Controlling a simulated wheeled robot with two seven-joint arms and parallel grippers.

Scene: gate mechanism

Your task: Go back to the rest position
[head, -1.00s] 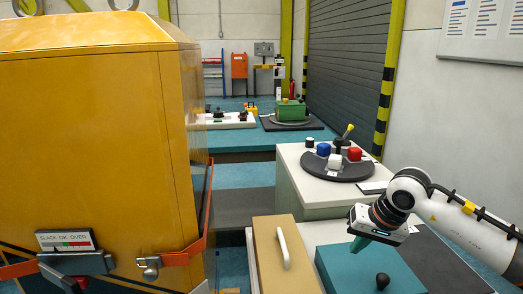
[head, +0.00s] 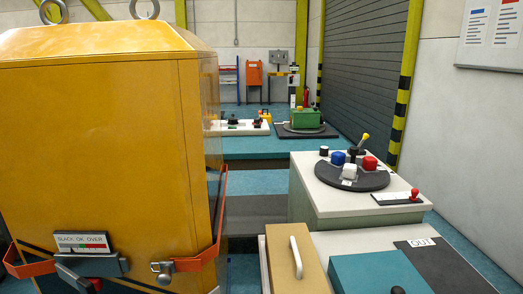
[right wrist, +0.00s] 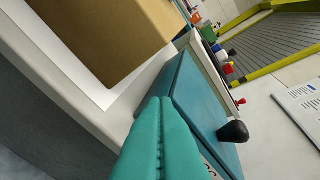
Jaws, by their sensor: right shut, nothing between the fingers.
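My right gripper (right wrist: 160,108) shows in the right wrist view as two teal fingers pressed together, with nothing between them. It is beside the teal panel (right wrist: 195,95) with the black knob (right wrist: 233,131); whether it touches the panel I cannot tell. In the head view the teal panel (head: 375,272) and its knob (head: 398,290) sit at the bottom right, and neither gripper is visible there.
A large yellow cabinet (head: 100,140) with orange straps fills the left. A tan box (head: 290,262) with a white handle stands beside the teal panel. Behind is a pedestal (head: 310,205) with a dark round plate (head: 330,178) carrying coloured knobs. A striped post (head: 400,110) stands at the right.

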